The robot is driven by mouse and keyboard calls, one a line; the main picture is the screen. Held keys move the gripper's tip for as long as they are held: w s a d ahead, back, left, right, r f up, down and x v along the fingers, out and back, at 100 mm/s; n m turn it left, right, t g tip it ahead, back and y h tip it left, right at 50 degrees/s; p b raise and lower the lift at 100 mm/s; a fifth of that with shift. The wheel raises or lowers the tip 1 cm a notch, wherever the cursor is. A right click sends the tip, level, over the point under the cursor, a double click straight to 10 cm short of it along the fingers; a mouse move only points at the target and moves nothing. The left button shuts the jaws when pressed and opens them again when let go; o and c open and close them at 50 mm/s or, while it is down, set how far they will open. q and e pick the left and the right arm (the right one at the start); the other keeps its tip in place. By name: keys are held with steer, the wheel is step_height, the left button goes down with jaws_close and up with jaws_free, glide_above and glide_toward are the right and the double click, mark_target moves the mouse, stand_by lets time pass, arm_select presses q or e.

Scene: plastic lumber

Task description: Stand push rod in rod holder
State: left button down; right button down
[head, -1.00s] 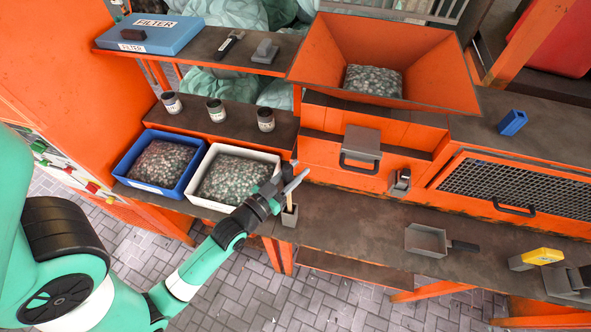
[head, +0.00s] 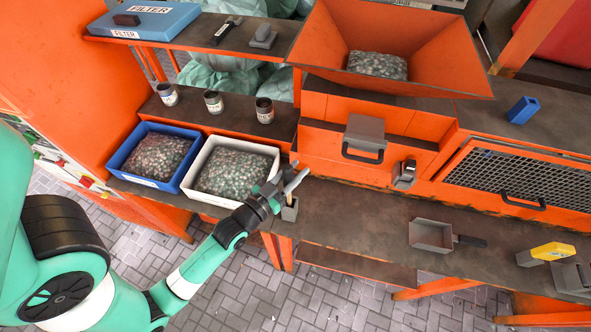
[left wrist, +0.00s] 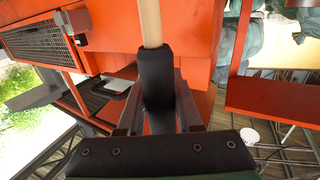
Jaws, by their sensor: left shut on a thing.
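My left gripper (head: 299,170) is above the front edge of the workbench, just over the small grey rod holder (head: 290,211). In the left wrist view my left gripper (left wrist: 158,100) is shut on the black grip of the push rod (left wrist: 150,24), whose pale wooden shaft runs out to the top of the picture. In the head view the gripper hides most of the rod. The rod holder is upright and close under the gripper. I cannot tell whether the rod's lower end is inside it. My right gripper is not in view.
A white bin (head: 277,163) and a blue bin (head: 121,148) of pellets stand left of the holder. A metal scoop (head: 431,235) and a yellow-topped block (head: 551,251) lie to the right. Bare bench (head: 360,217) lies between holder and scoop. The orange machine rises behind.

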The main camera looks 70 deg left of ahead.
arm_select(q)
steer(key=shift+f+b, duration=0.9)
steer(key=shift+f, duration=0.3)
steer(key=c, duration=0.5)
jaws_free()
steer(key=b+v, duration=0.2)
steer(key=v, duration=0.9)
steer(key=shift+s, duration=0.25)
steer(key=shift+d, duration=0.15)
